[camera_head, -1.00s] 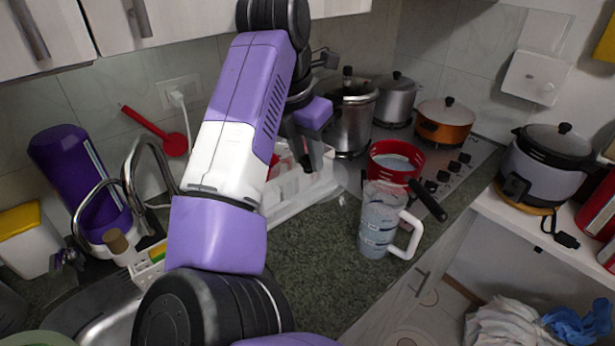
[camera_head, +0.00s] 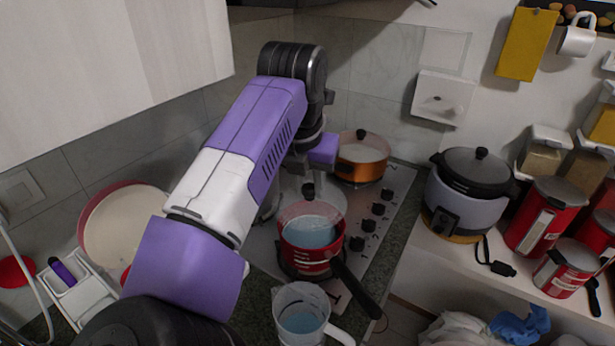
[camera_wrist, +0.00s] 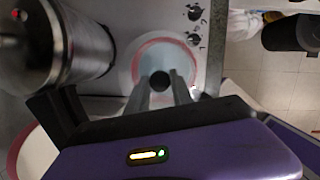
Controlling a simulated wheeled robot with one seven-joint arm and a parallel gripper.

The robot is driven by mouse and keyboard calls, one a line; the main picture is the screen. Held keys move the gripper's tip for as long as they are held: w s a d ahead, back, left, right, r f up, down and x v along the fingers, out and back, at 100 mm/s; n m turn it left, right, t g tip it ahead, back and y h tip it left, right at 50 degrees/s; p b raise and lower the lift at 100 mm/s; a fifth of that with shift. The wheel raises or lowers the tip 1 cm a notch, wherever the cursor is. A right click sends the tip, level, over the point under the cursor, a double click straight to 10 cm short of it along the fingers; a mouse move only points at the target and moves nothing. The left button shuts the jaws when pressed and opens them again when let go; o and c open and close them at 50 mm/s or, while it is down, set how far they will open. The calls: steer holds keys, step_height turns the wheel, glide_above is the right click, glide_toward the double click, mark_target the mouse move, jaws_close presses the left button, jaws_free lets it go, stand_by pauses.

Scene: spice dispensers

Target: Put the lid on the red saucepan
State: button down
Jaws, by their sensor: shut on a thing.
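The red saucepan (camera_head: 304,262) stands on the stove with its black handle pointing toward the lower right. A clear glass lid (camera_head: 335,203) with a black knob (camera_head: 308,190) shows over the back part of the saucepan, appearing raised and not fully lined up with its rim. In the wrist view, my gripper (camera_wrist: 164,92) has its two fingers at the black knob (camera_wrist: 160,82), and it is shut on the lid. A red ring (camera_wrist: 140,58) shows around the knob there. In the head view, my arm and gripper body partly hide the fingers. Contact between lid and rim cannot be told.
A clear measuring jug (camera_head: 301,312) stands close in front of the saucepan. An orange pot (camera_head: 361,160) is behind it on the stove. A steel pot (camera_wrist: 55,45) is close to my gripper in the wrist view. A rice cooker (camera_head: 467,192) stands on the right shelf.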

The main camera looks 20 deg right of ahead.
mark_target(311, 201)
steer(key=shift+w+d+f, duration=0.1)
steer(key=shift+d+f, duration=0.15)
steer(key=shift+d, duration=0.1)
steer(key=shift+f+b, duration=0.45)
steer(key=shift+f, duration=0.1)
steer(key=shift+f+b, duration=1.1)
steer(key=shift+f, duration=0.5)
steer(key=shift+b, duration=0.45)
steer(key=shift+f+b, duration=0.45)
steer(key=shift+b, duration=0.1)
steer(key=c, duration=0.6)
jaws_free()
steer(key=shift+o, duration=0.2)
